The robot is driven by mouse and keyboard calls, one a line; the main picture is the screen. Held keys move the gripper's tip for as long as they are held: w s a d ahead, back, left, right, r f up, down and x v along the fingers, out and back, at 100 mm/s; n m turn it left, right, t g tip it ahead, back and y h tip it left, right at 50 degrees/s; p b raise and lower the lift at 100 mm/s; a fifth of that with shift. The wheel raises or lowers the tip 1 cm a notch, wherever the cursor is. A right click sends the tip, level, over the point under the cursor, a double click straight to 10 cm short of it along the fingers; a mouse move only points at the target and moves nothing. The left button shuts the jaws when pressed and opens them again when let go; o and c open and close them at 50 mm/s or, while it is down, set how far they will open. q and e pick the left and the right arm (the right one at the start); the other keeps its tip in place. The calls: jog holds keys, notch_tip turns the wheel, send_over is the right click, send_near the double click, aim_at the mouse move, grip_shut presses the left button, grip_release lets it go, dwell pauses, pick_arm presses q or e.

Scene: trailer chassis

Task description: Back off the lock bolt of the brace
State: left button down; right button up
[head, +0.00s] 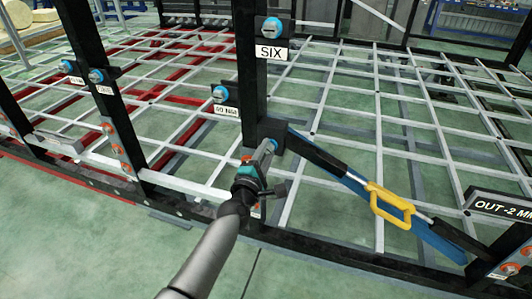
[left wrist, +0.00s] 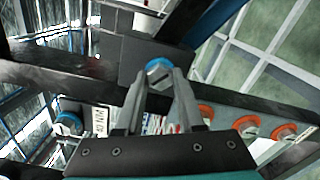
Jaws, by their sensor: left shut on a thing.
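The brace (head: 330,165) is a dark and blue diagonal bar. It runs from a black bracket on the middle post down to the lower right, with a yellow handle (head: 392,209) on it. A blue bolt head, likely the lock bolt (head: 272,144), sits at the brace's upper end. My left gripper (head: 266,150) reaches up to it from below. In the left wrist view the blue bolt head (left wrist: 158,67) sits between the fingertips, and the fingers (left wrist: 160,84) are shut on it. The fingers partly hide the bolt. My right gripper is not in view.
Black posts (head: 249,65) carry other blue bolts, one above a "SIX" label (head: 271,53). Orange-ringed bolts (left wrist: 244,123) line a plate beside the gripper in the wrist view. A sign reading "OUT -2 M..." (head: 500,206) is at right. Green floor (head: 100,240) is clear in front.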

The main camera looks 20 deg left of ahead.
pick_arm(q)
jog(key=shift+w+r, duration=0.15)
jog(key=shift+r, duration=0.2)
jog(key=c, duration=0.9)
grip_release()
jog(key=o, duration=0.3)
jog(key=shift+f, duration=0.2)
jog(key=shift+o, duration=0.4)
jog(key=shift+f, duration=0.1)
jog(key=s+p, duration=0.1)
jog(key=s, duration=1.4)
jog(key=shift+s+a+p, duration=0.15)
jog(key=shift+a+p, duration=0.1)
jog(key=shift+p, duration=0.1)
jog(key=shift+f, duration=0.1)
